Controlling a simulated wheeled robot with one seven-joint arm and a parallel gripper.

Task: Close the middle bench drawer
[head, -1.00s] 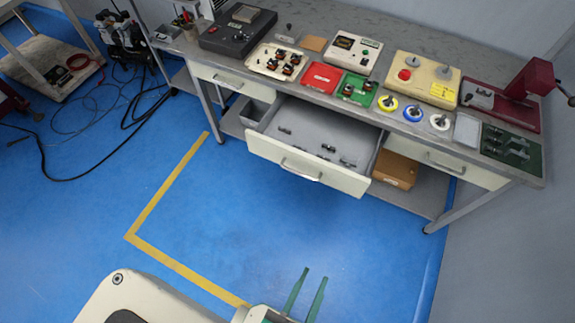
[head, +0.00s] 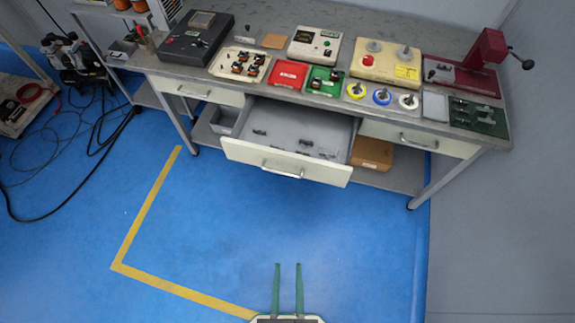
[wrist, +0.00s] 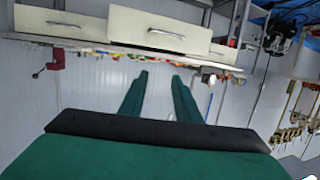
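The middle bench drawer (head: 240,152) is pulled well out from under the bench, with several small dark parts lying in its grey tray. Its cream front has a silver bar handle (head: 282,170). In the wrist view the drawer front (wrist: 130,28) shows upside down near the top. My gripper (head: 288,266) is at the bottom of the head view, over the blue floor, well in front of the drawer and not touching it. Its two green fingers are apart with nothing between them; they also show in the wrist view (wrist: 160,76).
The left drawer (head: 197,90) and right drawer (head: 420,138) are shut. A cardboard box (head: 372,153) sits on the lower shelf beside the open drawer. The bench top (head: 275,45) holds trays, spools and devices. The floor (head: 220,235) before the drawer is clear, with a yellow line.

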